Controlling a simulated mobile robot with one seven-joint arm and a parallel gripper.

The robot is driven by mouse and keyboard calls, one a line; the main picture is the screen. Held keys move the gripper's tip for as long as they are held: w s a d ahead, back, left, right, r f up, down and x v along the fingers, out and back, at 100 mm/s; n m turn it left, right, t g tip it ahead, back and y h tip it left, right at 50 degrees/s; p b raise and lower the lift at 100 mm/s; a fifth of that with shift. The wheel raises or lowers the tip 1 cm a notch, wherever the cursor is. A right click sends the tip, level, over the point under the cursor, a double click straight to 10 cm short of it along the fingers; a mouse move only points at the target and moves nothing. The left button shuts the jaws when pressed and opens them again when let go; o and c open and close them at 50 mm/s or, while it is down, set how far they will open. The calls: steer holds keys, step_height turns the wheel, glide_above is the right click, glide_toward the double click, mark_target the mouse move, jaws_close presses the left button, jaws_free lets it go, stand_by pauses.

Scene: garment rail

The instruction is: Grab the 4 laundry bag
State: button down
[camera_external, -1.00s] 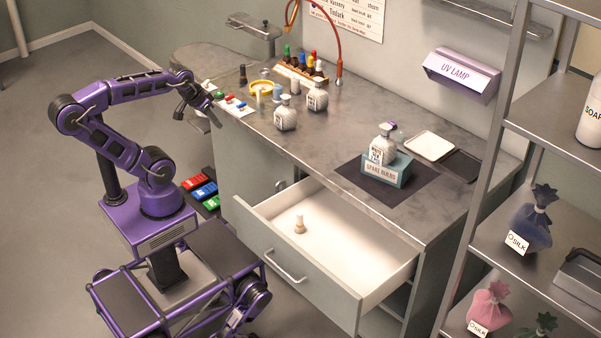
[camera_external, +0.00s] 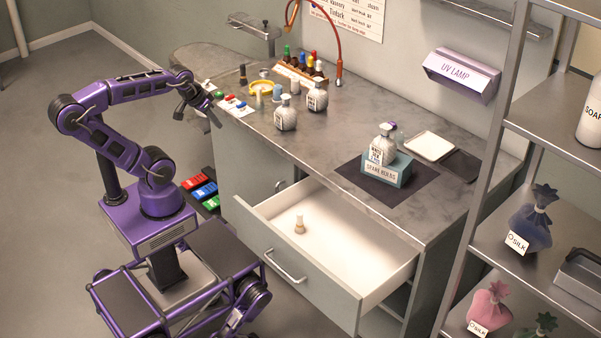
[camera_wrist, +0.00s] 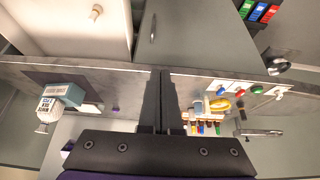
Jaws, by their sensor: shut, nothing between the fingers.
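Small tied cloth bags stand on the metal shelf rack at the right of the external view. A dark blue bag (camera_external: 531,222) with a white SILK tag is on the middle shelf. A pink bag (camera_external: 489,306) with a SILK tag is on the lower shelf, and a dark green bag (camera_external: 541,326) beside it is cut off by the frame's bottom edge. I see no 4 on any of them. My gripper (camera_external: 194,107) is near the counter's left end, far from the bags. In the wrist view it (camera_wrist: 161,80) is shut and empty; no bag shows there.
An open drawer (camera_external: 376,263) holding a small pale peg (camera_external: 300,224) juts from the counter (camera_external: 330,140). Glass bottles (camera_external: 286,113) and a SPARE BULBS box (camera_external: 388,171) stand on the counter. A shelf post (camera_external: 487,165) stands before the counter's right end.

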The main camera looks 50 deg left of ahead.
jaws_free()
stand_by(0.3)
